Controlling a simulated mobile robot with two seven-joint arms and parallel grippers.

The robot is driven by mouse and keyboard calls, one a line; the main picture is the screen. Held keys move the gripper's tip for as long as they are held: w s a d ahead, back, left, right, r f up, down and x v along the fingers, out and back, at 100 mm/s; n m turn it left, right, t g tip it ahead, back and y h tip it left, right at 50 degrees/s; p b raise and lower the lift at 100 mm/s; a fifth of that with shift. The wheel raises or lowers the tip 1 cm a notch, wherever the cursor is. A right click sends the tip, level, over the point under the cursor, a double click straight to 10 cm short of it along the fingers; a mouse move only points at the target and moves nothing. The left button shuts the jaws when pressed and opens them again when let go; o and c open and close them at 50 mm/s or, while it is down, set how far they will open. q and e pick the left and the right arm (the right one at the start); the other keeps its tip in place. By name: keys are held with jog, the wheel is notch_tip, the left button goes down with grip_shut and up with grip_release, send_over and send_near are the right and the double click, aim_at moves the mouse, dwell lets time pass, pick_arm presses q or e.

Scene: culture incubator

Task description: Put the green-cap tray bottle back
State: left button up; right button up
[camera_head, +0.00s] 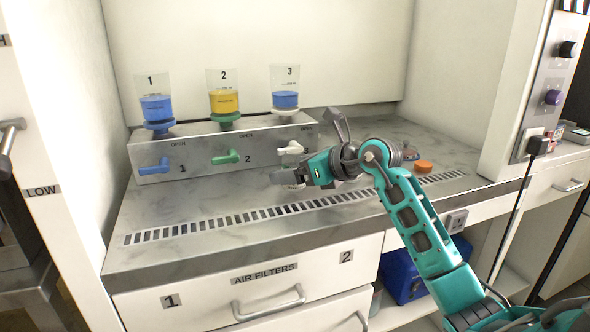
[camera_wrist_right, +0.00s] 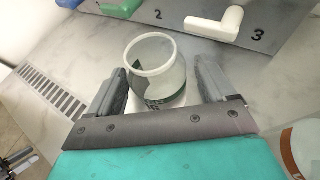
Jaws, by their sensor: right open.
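An open clear glass bottle (camera_wrist_right: 158,70) with a pale rim and a dark green label band stands upright on the bench in the right wrist view. No cap shows on it, and I cannot see a green cap. My right gripper (camera_wrist_right: 160,82) is open, with one finger on each side of the bottle. The fingers look apart from the glass. In the head view my right gripper (camera_head: 283,178) is low over the bench in front of dispenser 3, and the bottle is mostly hidden there. My left gripper is not in view.
A metal dispenser stand (camera_head: 215,150) holds three numbered containers, with blue, green and white taps. The white tap (camera_wrist_right: 215,25) is close behind the bottle. An orange-capped jar (camera_head: 424,166) stands right of my arm. A slotted vent (camera_head: 215,225) runs along the front; the left bench is clear.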

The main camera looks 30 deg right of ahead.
jog(key=p+v, duration=0.1)
jog(key=v, duration=1.1)
